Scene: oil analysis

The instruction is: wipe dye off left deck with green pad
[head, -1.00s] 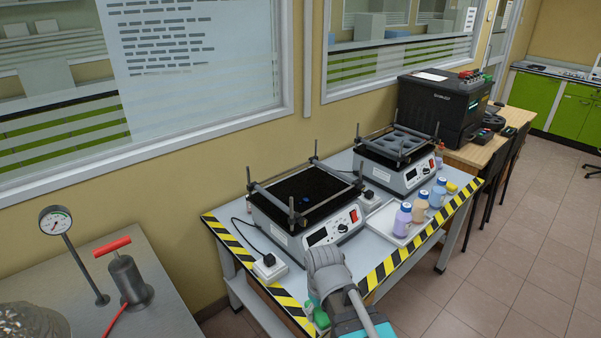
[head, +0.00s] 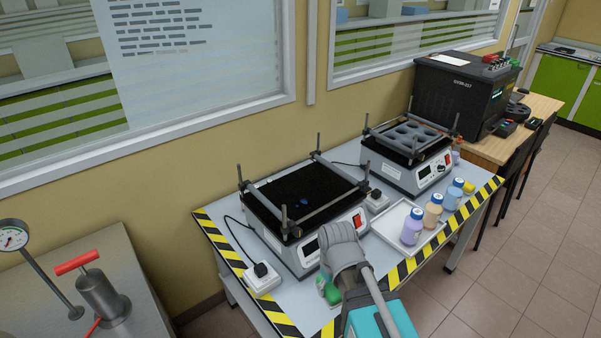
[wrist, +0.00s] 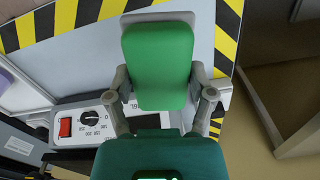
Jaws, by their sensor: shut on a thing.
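The left deck (head: 300,193) is the black top of the nearer shaker, framed by grey bars and corner posts. A small blue dye spot (head: 304,202) lies near its middle. My gripper (wrist: 160,88) is shut on the green pad (wrist: 157,62), with a finger on each side of it in the wrist view. In the head view the pad (head: 331,293) shows partly beside my wrist, in front of the shaker and low near the table's front edge. My arm hides the gripper's fingers there. The pad is apart from the dye.
A second shaker (head: 408,178) with a holed top stands behind. A white tray (head: 388,222) with several blue-capped bottles is to the right. A white socket block (head: 262,279) and cable lie left of the left shaker. Yellow-black tape marks the table edges.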

